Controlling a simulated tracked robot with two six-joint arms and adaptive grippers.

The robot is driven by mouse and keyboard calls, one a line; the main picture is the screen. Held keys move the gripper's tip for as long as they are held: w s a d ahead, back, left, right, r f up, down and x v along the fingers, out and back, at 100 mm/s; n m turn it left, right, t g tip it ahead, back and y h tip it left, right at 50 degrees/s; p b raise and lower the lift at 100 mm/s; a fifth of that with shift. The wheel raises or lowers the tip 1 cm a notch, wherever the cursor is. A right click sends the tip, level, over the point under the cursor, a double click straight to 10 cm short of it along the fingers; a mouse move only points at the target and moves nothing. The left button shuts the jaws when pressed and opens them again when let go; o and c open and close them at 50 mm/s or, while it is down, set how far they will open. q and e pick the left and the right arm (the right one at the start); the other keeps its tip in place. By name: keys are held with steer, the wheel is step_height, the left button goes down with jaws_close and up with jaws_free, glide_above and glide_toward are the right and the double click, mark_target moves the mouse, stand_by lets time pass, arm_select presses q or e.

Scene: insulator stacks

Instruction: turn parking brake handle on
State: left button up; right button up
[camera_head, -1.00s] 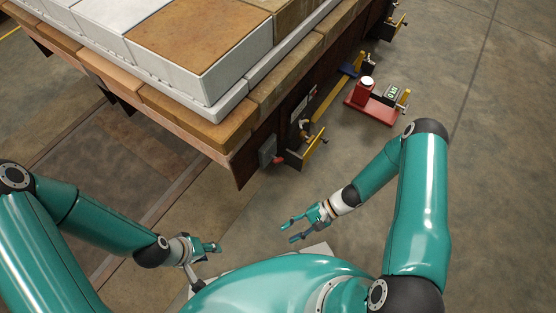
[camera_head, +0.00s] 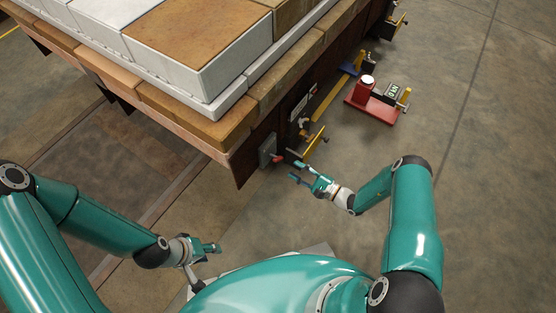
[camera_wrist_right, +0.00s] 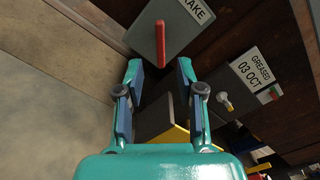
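The parking brake handle is a red lever (camera_wrist_right: 160,42) on a grey plate (camera_wrist_right: 146,32) fixed to the cart's dark side, under a label ending in "AKE". In the head view the red handle (camera_head: 277,157) shows small at the cart's near corner. My right gripper (camera_wrist_right: 157,66) is open, its fingers either side of the space just short of the lever, apart from it. In the head view my right gripper (camera_head: 297,171) is just right of the handle. My left gripper (camera_head: 213,248) is low at the left, away from the cart; its fingers are too small to judge.
The cart (camera_head: 168,122) carries pale and brown blocks. A yellow-edged bracket (camera_head: 314,143) sticks out right of the handle, close to my right gripper. A red jack-like device (camera_head: 370,104) stands on the floor at the right. Open floor lies between.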

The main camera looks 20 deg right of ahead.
mark_target(280, 160)
steer(key=b+x, duration=0.1)
steer(key=x, duration=0.7)
steer(key=shift+w+a, duration=0.15)
jaws_close()
